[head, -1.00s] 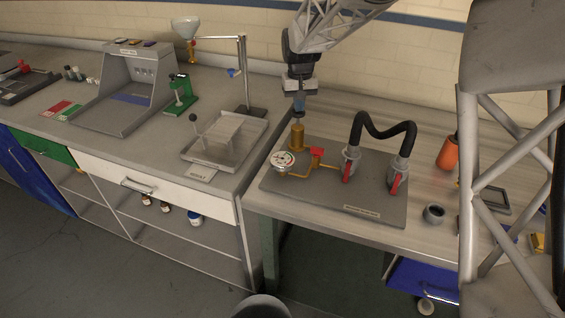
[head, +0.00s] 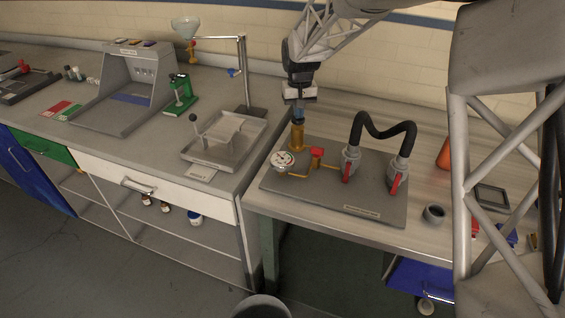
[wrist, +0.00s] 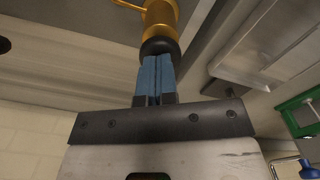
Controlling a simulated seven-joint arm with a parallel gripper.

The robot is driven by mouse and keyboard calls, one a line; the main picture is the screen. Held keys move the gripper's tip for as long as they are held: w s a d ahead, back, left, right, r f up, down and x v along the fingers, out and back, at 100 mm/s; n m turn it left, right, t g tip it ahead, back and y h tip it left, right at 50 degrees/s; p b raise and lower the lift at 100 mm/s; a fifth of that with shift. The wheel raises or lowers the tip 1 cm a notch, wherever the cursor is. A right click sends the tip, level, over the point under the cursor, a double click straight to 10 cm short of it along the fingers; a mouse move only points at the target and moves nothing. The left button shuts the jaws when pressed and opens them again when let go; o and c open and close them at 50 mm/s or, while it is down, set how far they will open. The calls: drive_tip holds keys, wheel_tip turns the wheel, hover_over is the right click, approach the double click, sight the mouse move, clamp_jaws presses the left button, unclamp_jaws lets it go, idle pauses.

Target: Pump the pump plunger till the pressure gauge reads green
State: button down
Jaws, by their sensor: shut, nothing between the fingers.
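The brass pump (head: 297,139) stands upright at the back left of a grey base plate. In the wrist view its brass body (wrist: 161,14) ends in a black plunger knob (wrist: 159,46). My gripper (head: 298,119) is directly above the pump, pointing down. Its blue fingers (wrist: 157,60) are shut together, with nothing between them, and their tips appear to meet the knob. In the head view the fingers hide the knob. The round white pressure gauge (head: 283,160) sits in front of the pump; its needle reading is too small to tell.
A red valve handle (head: 317,152) sits on the brass pipe right of the gauge. A black hose (head: 384,132) arches between two red-handled fittings. A grey ring-shaped cup (head: 434,213) stands right of the base plate (head: 330,204). A tray (head: 236,150) lies on the left bench.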

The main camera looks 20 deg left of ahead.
drive_tip(key=shift+r, duration=2.4)
drive_tip(key=shift+f, duration=0.15)
drive_tip(key=shift+f, duration=2.3)
drive_tip(key=shift+r, duration=2.45)
drive_tip(key=shift+f, duration=0.25)
